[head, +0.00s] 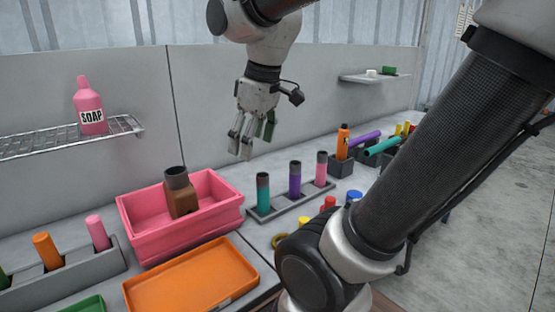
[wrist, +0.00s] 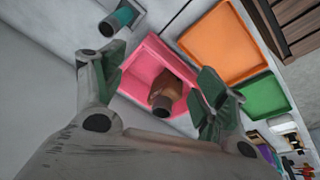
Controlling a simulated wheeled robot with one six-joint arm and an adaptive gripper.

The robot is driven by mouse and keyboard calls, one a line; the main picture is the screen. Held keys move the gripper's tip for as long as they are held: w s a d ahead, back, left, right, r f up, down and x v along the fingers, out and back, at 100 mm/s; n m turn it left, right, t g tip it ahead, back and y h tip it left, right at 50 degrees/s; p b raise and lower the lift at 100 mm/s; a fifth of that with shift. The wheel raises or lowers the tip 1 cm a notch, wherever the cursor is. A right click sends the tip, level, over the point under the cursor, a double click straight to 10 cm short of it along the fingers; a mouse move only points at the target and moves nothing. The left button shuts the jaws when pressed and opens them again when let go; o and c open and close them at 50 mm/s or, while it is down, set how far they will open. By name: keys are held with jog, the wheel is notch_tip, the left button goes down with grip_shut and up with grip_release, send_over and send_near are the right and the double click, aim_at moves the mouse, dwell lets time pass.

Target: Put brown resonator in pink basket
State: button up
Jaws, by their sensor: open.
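The brown resonator (head: 181,196) is a boxy brown part with a dark round pipe end. It sits tilted inside the pink basket (head: 150,252), its top above the rim. In the wrist view the resonator (wrist: 168,88) lies within the walls of the pink basket (wrist: 133,82), between my fingers in the picture. My gripper (head: 246,146) is open and empty, in the air above and to the right of the basket. It also shows in the wrist view (wrist: 150,90), fingers spread wide apart and clear of the resonator.
An orange tray (head: 192,280) lies in front of the basket. A grey rack (head: 290,203) with teal, purple and pink cylinders stands to its right. Another rack (head: 65,275) with cylinders is at left. A wire shelf (head: 70,140) holds a pink soap bottle (head: 90,108).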

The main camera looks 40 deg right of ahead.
jog(key=s+d+f+m+t, duration=0.1)
jog(key=s+d+f+m, duration=0.1)
jog(key=s+m, duration=0.3)
jog(key=shift+s+d+f, duration=0.25)
jog(key=shift+s+f, duration=0.3)
jog(key=shift+f, duration=0.2)
dwell(1.4)
